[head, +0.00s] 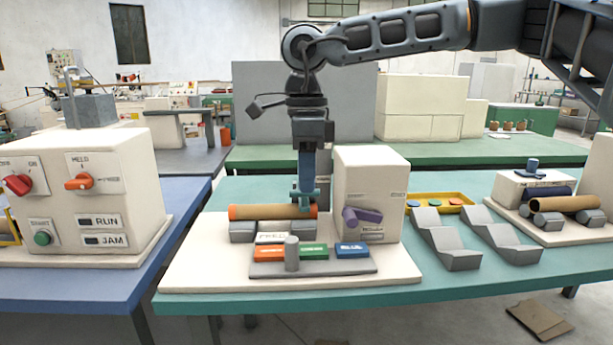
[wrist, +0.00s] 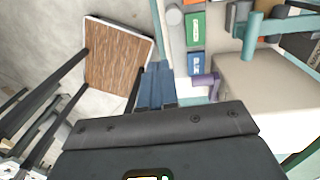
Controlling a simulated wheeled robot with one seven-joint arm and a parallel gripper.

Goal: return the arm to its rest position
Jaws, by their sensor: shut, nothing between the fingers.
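My arm comes in from the upper right of the head view and bends down at the elbow. My gripper (head: 306,178) points down with its blue fingers together and nothing held between them. In the head view it overlaps the winder station (head: 370,175) and its teal fitting (head: 305,196). In the wrist view the shut fingers (wrist: 155,85) show against the floor and table edge. The teal fitting (wrist: 255,28) stands well to their right there, apart from them. A brown tube with orange ends (head: 268,211) lies on grey supports at the winder.
Orange, green (head: 313,251) and blue (head: 352,250) buttons and a grey post sit at the winder's front. A purple lever (head: 362,216) juts from its housing. Grey chutes (head: 445,240) and a yellow tray (head: 440,203) stand right. A cream control box (head: 85,190) stands left.

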